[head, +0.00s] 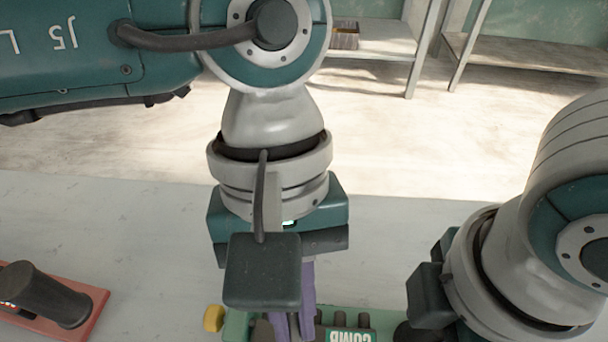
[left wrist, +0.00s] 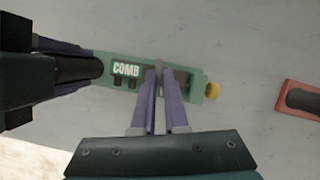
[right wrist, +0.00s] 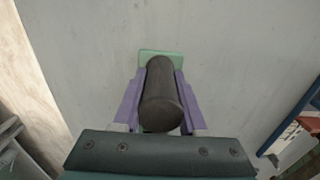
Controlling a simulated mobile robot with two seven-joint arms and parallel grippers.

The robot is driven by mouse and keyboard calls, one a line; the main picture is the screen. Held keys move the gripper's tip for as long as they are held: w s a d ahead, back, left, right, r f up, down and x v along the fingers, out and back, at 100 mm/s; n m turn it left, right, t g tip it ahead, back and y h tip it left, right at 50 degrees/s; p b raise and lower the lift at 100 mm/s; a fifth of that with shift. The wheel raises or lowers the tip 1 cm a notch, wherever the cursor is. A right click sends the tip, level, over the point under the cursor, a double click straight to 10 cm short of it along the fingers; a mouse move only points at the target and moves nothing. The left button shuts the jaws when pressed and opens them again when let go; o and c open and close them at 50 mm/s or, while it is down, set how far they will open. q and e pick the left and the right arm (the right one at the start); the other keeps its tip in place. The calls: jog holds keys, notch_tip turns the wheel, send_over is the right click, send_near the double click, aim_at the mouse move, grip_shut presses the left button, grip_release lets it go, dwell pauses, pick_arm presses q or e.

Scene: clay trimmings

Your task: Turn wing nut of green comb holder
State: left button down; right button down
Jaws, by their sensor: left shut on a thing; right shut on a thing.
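The green comb holder (head: 237,324) lies on the table at the bottom edge of the head view, partly cut off. Its COMB label and yellow knob (left wrist: 212,90) show in the left wrist view. My left gripper (left wrist: 158,128) points down over the holder, its purple fingers shut on a thin grey piece (left wrist: 159,72) that appears to be the wing nut, mostly hidden between them. My right gripper (right wrist: 160,100) is shut around the holder's dark cylindrical handle (right wrist: 160,95), at the end away from the yellow knob. Its fingertips are not visible in the head view.
A red base (head: 88,297) with a dark handle (head: 42,290) lies on the table at the left, apart from the green holder. The pale table (head: 150,215) is clear between them. Metal shelves (head: 385,40) stand beyond the table across the floor.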

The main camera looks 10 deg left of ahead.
pick_arm(q)
jog(key=n, duration=0.1)
jog(key=n+h, duration=0.1)
jog(key=n, duration=0.1)
jog(key=n+t, duration=0.1)
jog(key=n, duration=0.1)
jog(key=shift+s+a+h, duration=0.1)
jog(key=shift+a+h, duration=0.15)
jog(key=shift+h, duration=0.15)
jog(key=n, duration=0.3)
jog(key=n+t+h, duration=0.1)
jog(key=n, duration=0.1)
jog(key=shift+s+n+t, duration=0.2)
jog(key=shift+n+t, duration=0.1)
jog(key=shift+n, duration=0.1)
jog(key=n+t, duration=0.1)
jog(key=n, duration=0.3)
jog(key=n+t, duration=0.1)
jog(key=n, duration=0.1)
jog(key=shift+s+t, duration=0.25)
jog(key=shift+t, duration=0.05)
jog(key=n, duration=0.2)
jog(key=n+t, duration=0.1)
jog(key=n, duration=0.2)
jog(key=shift+t, duration=0.3)
jog(key=shift+y, duration=0.3)
jog(key=c, duration=0.9)
grip_release()
jog(key=shift+c, duration=0.2)
